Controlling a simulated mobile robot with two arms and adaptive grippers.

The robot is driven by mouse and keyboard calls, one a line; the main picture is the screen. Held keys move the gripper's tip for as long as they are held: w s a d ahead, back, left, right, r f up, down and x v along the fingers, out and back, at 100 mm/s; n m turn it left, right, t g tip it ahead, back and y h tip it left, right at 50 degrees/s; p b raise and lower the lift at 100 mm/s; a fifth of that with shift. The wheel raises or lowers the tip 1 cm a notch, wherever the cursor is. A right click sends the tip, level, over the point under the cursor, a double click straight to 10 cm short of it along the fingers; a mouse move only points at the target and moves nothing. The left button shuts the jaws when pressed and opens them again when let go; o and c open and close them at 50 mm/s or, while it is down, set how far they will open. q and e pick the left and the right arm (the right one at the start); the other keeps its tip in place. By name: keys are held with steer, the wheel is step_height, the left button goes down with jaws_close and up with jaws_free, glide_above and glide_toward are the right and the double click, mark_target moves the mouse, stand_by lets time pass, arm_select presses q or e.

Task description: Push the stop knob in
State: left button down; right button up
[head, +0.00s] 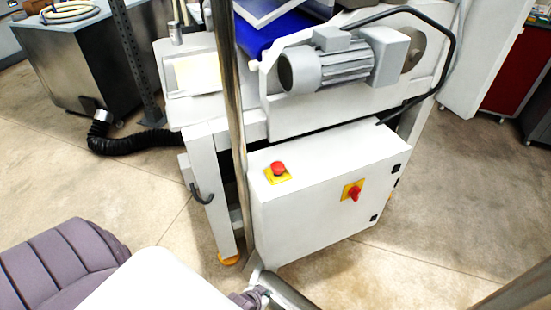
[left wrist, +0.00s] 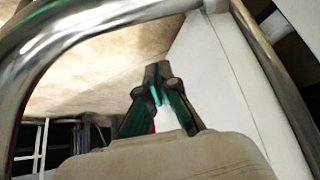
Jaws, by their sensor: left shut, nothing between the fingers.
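The stop knob (head: 278,168) is a red mushroom button on a yellow plate, on the upper left of a white control box (head: 310,220) in the head view. My left gripper (left wrist: 157,75) is shut and empty in the left wrist view, its fingertips together beside a white panel. A small red patch shows between its finger links; I cannot tell what it is. In the head view, only a small dark part of my left gripper or wrist shows at the bottom edge, below the box and well apart from the knob. My right gripper is out of view.
A metal post (head: 236,120) stands in front of the box's left side, and its tube bends near my left arm. A red rotary switch (head: 354,192) on yellow sits right of the knob. A grey motor (head: 330,68) is above.

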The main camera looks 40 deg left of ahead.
arm_select(q)
steer(key=w+a+r+n+t+y+p, duration=0.1)
steer(key=w+r, duration=0.4)
steer(key=r, duration=0.7)
steer(key=w+a+r+n+t+y+p, duration=0.1)
steer(key=w+a+r+t, duration=0.3)
steer(key=r, duration=0.9)
steer(key=w+a+r+n+t+y+p, duration=0.1)
steer(key=w+a+r, duration=0.5)
steer(key=r, duration=0.6)
steer(key=shift+w+a+r+t+y+p, duration=0.2)
steer(key=shift+w+t+y+p, duration=0.15)
steer(key=shift+t, duration=0.55)
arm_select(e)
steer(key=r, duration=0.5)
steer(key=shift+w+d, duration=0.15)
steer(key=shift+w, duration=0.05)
arm_select(q)
steer(key=p, duration=0.1)
glide_above(275, 169)
step_height(275, 169, down, 2)
steer(key=shift+f, duration=0.2)
step_height(275, 169, down, 3)
steer(key=shift+r, duration=0.15)
steer(key=shift+s+f, duration=0.1)
steer(key=shift+f, duration=0.6)
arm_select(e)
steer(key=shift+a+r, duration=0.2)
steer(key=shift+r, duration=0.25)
